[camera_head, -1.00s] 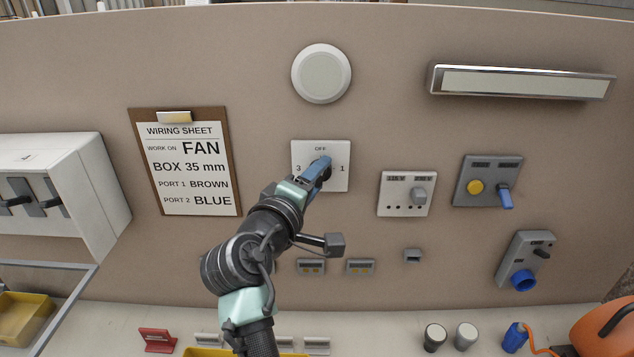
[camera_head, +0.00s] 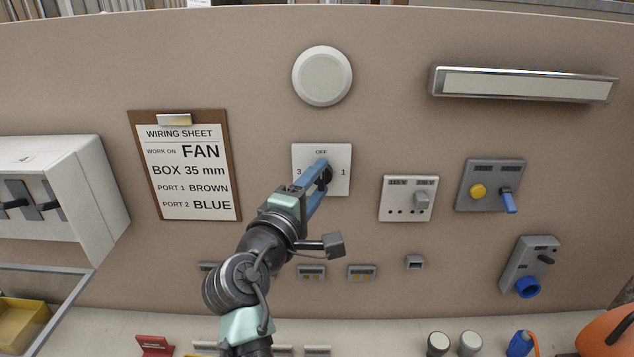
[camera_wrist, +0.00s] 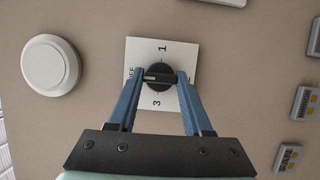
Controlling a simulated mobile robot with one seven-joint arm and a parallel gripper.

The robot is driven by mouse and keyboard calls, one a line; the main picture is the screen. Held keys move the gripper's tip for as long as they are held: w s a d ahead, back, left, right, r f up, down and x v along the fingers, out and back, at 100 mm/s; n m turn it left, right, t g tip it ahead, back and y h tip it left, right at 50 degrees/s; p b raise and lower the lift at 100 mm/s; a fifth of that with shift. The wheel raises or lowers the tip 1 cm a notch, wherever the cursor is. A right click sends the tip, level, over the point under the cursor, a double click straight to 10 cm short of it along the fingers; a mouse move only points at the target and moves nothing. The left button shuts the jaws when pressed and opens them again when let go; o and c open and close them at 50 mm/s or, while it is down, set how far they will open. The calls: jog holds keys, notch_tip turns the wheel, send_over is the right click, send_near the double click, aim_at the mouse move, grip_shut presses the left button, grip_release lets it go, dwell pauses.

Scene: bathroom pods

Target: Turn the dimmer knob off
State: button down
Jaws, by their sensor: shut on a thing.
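The dimmer knob (camera_wrist: 160,77) is a round black knob on a square white plate (camera_head: 340,151). The plate is marked OFF at the top, 3 at the left and 1 at the right in the head view. In the wrist view the plate appears turned, with 1 at the top, 3 at the bottom and OFF at the left. My gripper (camera_wrist: 163,77) has its two blue fingers on opposite sides of the knob, shut on it. The knob's raised bar lies along the line to OFF, its pale mark seemingly on the OFF side. My gripper (camera_head: 322,176) partly hides the knob in the head view.
A round white fixture (camera_head: 322,76) is above the plate. A socket plate (camera_head: 408,198) and a grey switch box (camera_head: 490,186) are to the right. Small grey modules (camera_head: 311,272) sit below. A wiring sheet (camera_head: 190,165) hangs at the left.

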jog(key=shift+c, duration=1.6)
grip_release()
jog(key=shift+s, duration=0.1)
jog(key=b+v, duration=0.3)
jog(key=v, duration=0.9)
jog(key=shift+s+a, duration=0.2)
jog(key=shift+s, duration=0.15)
